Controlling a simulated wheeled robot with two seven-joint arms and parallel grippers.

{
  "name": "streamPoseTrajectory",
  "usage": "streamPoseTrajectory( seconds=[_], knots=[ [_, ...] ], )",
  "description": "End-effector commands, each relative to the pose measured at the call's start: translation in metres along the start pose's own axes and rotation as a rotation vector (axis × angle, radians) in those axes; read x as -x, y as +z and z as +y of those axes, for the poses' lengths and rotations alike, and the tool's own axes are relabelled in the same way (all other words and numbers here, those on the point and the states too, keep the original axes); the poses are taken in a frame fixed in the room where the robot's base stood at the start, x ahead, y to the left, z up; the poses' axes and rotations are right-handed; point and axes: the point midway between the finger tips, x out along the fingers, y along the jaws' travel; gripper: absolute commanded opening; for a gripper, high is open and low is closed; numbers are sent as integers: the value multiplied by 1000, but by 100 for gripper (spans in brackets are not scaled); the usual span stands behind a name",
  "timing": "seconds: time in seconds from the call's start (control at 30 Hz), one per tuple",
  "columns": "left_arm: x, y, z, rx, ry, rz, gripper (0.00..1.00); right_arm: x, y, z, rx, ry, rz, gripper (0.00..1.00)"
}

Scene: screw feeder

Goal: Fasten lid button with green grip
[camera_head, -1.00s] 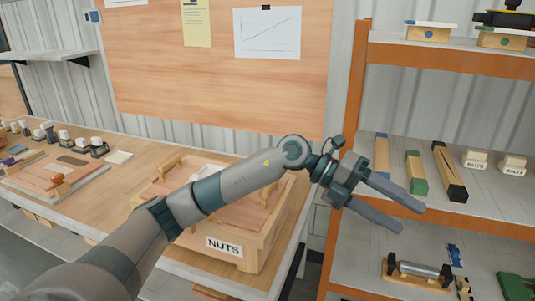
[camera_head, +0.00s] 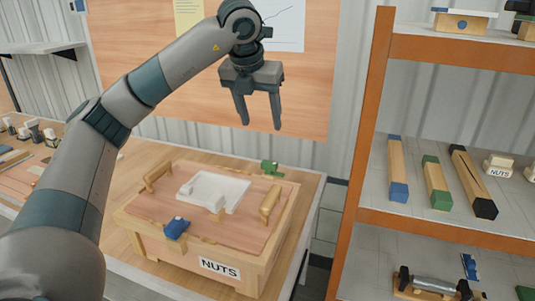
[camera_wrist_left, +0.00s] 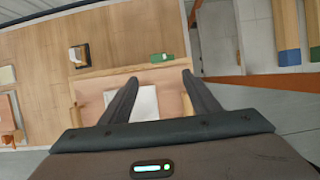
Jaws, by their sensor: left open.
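A wooden box labelled NUTS (camera_head: 219,267) stands on the wooden bench, its lid (camera_head: 165,207) on top with two wooden handles and a white plate. A green-grip button (camera_head: 271,168) sits at the back right edge of the box; it also shows in the left wrist view (camera_wrist_left: 161,57). A blue-grip button (camera_head: 176,228) sits at the front edge. My left gripper (camera_head: 260,126) is open and empty, pointing down above the back of the box, apart from it. It also shows in the left wrist view (camera_wrist_left: 160,77). My right gripper is not in view.
An orange shelf rack (camera_head: 377,120) stands to the right, holding blue-, green- and black-ended wooden bars and small labelled boxes. A gap separates bench and rack. A wooden board with papers (camera_head: 320,90) hangs behind. Smaller items lie on the bench at far left.

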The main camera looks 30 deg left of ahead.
Motion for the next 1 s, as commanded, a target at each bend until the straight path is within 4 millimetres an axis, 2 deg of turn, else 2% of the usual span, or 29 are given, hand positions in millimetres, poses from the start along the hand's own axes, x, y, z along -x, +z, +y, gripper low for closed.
streamPoseTrajectory(
  seconds=[0.33, 0.57, 0.77, 1.0],
  knots=[
    [2, 1, 4, 7, 11, -3, 56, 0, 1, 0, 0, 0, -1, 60],
    [-3, 0, 4, 6, 10, -2, 56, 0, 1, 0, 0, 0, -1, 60],
    [-22, 0, 4, 6, 12, 0, 56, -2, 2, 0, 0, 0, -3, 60],
    [-61, 0, 5, 6, 12, 1, 56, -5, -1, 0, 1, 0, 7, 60]
  ],
)
